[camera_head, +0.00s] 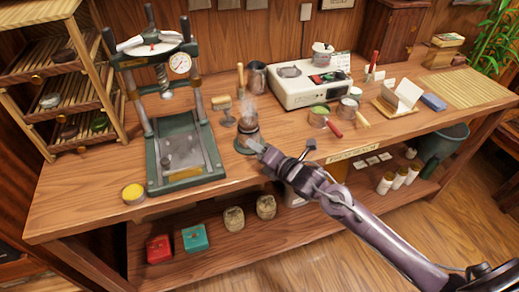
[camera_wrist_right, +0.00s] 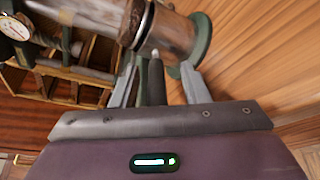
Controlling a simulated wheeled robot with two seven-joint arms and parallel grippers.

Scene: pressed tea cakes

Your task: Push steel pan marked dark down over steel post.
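A steaming, steel-banded brown cylinder (camera_head: 247,124) stands on a round green base (camera_head: 240,150) near the table's front edge. I cannot read a "dark" mark, and cannot tell pan from post here. My right gripper (camera_head: 262,149) is low at its right side. In the right wrist view the cylinder (camera_wrist_right: 172,32) and green base (camera_wrist_right: 203,48) lie just beyond the fingertips. The right gripper (camera_wrist_right: 158,75) has its fingers apart, with a dark rod (camera_wrist_right: 157,85) between them and gaps on both sides. Contact is unclear. My left gripper is out of view.
A brush-like tool (camera_head: 222,105) and metal jug (camera_head: 257,76) stand behind. A white appliance (camera_head: 300,94) and a red-handled pan (camera_head: 320,114) are to the right.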

